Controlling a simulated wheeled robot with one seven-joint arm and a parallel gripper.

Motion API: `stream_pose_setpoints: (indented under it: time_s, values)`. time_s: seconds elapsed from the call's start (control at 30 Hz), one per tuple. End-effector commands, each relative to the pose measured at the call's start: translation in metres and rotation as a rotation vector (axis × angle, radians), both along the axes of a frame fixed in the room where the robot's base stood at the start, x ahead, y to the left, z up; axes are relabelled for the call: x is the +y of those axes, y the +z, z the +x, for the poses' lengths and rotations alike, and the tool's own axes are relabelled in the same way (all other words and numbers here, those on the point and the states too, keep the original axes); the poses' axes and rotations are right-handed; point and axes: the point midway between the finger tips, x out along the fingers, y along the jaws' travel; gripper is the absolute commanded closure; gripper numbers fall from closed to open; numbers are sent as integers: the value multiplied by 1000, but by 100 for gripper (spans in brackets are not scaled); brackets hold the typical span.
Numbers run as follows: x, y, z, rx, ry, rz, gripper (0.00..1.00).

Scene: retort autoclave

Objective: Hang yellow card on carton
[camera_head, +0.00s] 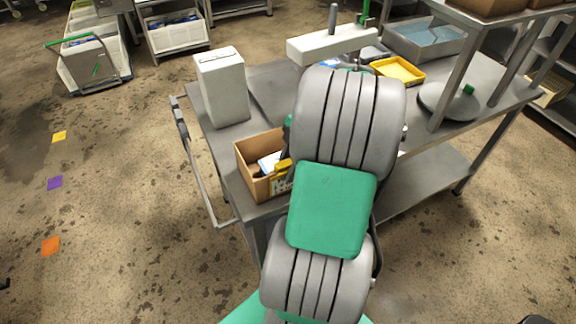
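An open brown carton (244,164) stands on the near left part of the steel cart, partly hidden by my arm. A small bright yellow piece (283,166), which may be the yellow card, shows at the carton's right side beside my arm. A duller yellow patch shows just below it on the carton's near side; I cannot tell whether they are one thing or whether anything hangs on the rim. White and dark items lie inside the carton. My gripper is mostly hidden behind my arm links, with only dark parts showing near the carton; its fingers cannot be made out.
A tall white box (222,88) stands on the steel cart (270,85) behind the carton. A yellow tray (398,70), a grey bin (424,40) and a round scale-like plate (449,102) stand farther right. A rail runs along the cart's left side. Floor at left is open.

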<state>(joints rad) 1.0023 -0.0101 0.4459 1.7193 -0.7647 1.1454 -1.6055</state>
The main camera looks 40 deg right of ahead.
Motion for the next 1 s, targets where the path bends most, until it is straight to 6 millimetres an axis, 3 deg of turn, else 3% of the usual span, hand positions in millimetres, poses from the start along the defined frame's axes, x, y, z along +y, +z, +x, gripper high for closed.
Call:
stream_pose_setpoints:
  time_s: [0.2, 0.47, 0.8, 1.0]
  values:
    - [0, 0, 0, 0, 0, 0, 46]
    - [-1, 2, 0, -1, -1, 0, 46]
    - [-24, 61, -6, -1, -1, 0, 46]
    - [-29, 73, -8, 1, -1, 0, 46]
